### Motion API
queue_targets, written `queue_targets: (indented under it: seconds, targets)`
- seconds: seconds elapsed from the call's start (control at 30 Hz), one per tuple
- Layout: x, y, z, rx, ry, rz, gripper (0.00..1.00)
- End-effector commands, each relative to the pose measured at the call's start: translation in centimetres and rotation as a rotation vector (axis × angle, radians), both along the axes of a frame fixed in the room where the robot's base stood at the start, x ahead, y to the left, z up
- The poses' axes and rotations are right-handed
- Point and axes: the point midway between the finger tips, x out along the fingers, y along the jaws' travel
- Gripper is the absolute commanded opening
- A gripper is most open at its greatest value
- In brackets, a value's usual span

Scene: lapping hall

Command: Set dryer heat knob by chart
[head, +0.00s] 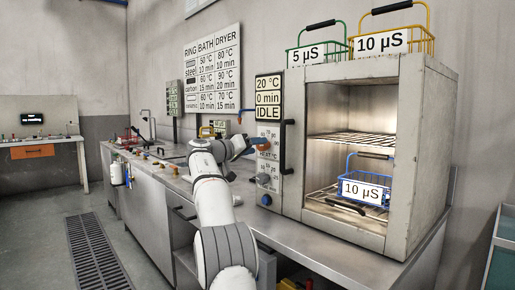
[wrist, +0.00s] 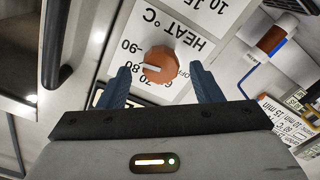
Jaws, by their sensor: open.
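The dryer (head: 345,68) is a worn grey cabinet with an open chamber. Its display (head: 268,98) reads 20 °C, 0 min, IDLE. The orange heat knob (wrist: 168,58) sits on a white HEAT °C plate, upside down in the wrist view; its white pointer is toward the left, near the 80 and 90 marks, exact setting unclear. My open gripper (wrist: 160,70) has one finger on each side of the knob; contact cannot be told. In the head view my gripper (head: 249,147) is at the dryer's control panel. The wall chart (head: 213,68) lists DRYER: steel 80 °C 10 min, carbon 90 °C 15 min, ceramic 70 °C 15 min.
A blue basket (head: 368,190) marked 10 µS stands inside the dryer. A green basket (head: 318,53) marked 5 µS and a yellow basket (head: 386,42) marked 10 µS stand on top. A dark handle (head: 286,147) runs beside the panel. A blue knob (head: 266,200) sits lower down.

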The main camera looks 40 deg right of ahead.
Motion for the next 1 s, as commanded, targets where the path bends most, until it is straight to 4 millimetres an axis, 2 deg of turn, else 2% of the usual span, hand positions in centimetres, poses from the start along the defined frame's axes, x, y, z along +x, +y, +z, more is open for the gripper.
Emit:
queue_targets:
  seconds: [0.1, 0.33, 0.9, 1.0]
  targets:
    - [-0.2, 2.3, 0.1, -0.001, 0.001, 0.002, 0.59]
    - [-0.5, 5.0, 0.1, -0.001, 0.001, 0.002, 0.59]
    - [-0.5, 5.3, 0.0, -0.001, 0.000, 0.000, 0.59]
    - [-0.7, 5.6, 0.6, 0.015, 0.010, 0.010, 0.59]
